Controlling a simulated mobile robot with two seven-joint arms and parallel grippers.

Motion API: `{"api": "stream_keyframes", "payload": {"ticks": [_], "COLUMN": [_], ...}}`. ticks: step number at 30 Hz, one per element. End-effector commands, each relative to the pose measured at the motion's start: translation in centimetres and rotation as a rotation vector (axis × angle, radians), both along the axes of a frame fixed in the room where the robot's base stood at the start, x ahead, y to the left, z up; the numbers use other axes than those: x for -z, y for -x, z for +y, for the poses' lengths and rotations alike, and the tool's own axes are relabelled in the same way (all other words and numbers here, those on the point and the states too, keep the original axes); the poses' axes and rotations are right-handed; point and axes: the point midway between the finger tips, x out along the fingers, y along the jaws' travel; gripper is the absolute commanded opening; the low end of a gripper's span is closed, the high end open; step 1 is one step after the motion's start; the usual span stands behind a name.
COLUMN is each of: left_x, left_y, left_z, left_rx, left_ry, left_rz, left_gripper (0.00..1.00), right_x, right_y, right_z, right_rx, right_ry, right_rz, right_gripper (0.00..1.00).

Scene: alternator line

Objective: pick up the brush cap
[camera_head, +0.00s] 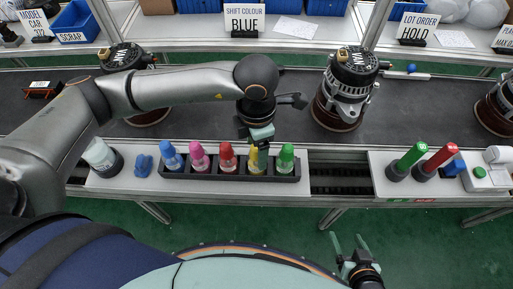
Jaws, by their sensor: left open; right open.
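A black rack (228,174) holds a row of small bottles with coloured caps: blue (172,158), pink (199,157), red (227,158) and green (286,156), with a yellow bottle (253,167) between red and green. I cannot tell for sure which piece is the brush cap. A small blue piece (142,165) lies left of the rack. My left gripper (260,146) is open, pointing down at the yellow bottle and hiding its top; contact cannot be told. My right gripper (348,243) is open and empty, low in front of the bench.
Alternators stand on the dark conveyor (215,92) behind the rack, one of them (347,85) right of my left wrist. A pale bottle (100,156) stands at the left. Green and red markers (409,158) stand at the right. A gap (340,178) splits the bench.

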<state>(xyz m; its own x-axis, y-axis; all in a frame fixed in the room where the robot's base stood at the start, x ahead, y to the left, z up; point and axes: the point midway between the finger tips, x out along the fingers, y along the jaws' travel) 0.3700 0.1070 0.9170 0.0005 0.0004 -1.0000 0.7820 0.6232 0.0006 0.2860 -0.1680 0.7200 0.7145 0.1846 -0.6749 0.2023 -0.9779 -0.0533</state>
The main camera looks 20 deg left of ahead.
Motion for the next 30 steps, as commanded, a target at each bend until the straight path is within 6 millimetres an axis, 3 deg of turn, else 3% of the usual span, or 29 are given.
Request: {"api": "stream_keyframes", "payload": {"ticks": [3, 22, 30], "left_x": [0.00, -0.06, -0.06], "left_y": [0.00, 0.01, 0.00], "left_z": [0.00, -0.02, -0.03], "left_rx": [0.000, 0.000, 0.000], "left_ry": [0.000, 0.001, 0.001], "left_rz": [0.000, 0.001, 0.001], "left_gripper": [0.73, 0.02, 0.00], "right_x": [0.00, -0.02, -0.03], "right_y": [-0.03, -0.07, -0.07], "right_z": [0.01, -0.01, -0.01], "right_rx": [0.000, 0.000, 0.000], "right_ry": [0.000, 0.000, 0.000], "right_rz": [-0.001, -0.001, -0.002], "right_gripper": [0.75, 0.75, 0.75]}}
